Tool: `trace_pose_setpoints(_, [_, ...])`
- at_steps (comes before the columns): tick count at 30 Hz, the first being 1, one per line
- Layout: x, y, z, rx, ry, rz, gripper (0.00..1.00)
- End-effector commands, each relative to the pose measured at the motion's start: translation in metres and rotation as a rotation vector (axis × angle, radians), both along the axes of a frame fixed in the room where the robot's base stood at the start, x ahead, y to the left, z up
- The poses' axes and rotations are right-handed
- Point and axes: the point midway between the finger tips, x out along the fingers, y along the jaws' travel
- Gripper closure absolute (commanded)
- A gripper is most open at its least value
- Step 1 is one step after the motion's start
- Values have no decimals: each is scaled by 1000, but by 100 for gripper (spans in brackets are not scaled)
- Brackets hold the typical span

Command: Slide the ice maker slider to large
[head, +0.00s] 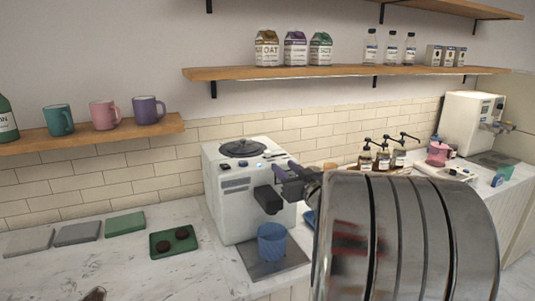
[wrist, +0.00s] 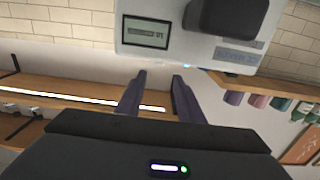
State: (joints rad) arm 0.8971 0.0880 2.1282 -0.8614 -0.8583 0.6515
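The ice maker appears to be the white machine (head: 222,210) on the counter in the middle of the head view, with a round dark lid on top and a black spout (head: 267,200). Its front fills the top of the wrist view, upside down, with a small display (wrist: 146,32) and a grey label strip (wrist: 237,56). I cannot make out the slider or its setting. A blue cup (head: 272,242) stands under the spout. My gripper (wrist: 160,76) has two purple fingers apart with nothing between them. In the head view my gripper (head: 285,172) is at the machine's upper right front.
A green tray (head: 160,255) with two dark round items lies left of the machine. Flat grey and green slabs (head: 77,234) lie further left. Mugs (head: 104,114) stand on the left shelf. Pump bottles (head: 383,160) and a second white machine (head: 468,115) are at right.

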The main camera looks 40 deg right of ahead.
Motion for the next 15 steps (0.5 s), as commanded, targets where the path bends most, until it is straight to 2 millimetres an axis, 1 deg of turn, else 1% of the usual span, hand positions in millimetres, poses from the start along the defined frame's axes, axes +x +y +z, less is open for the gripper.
trace_pose_setpoints(5, [11, -3, 0, -1, 0, 1, 66])
trace_pose_setpoints(15, [55, -16, -1, 2, 2, 1, 66])
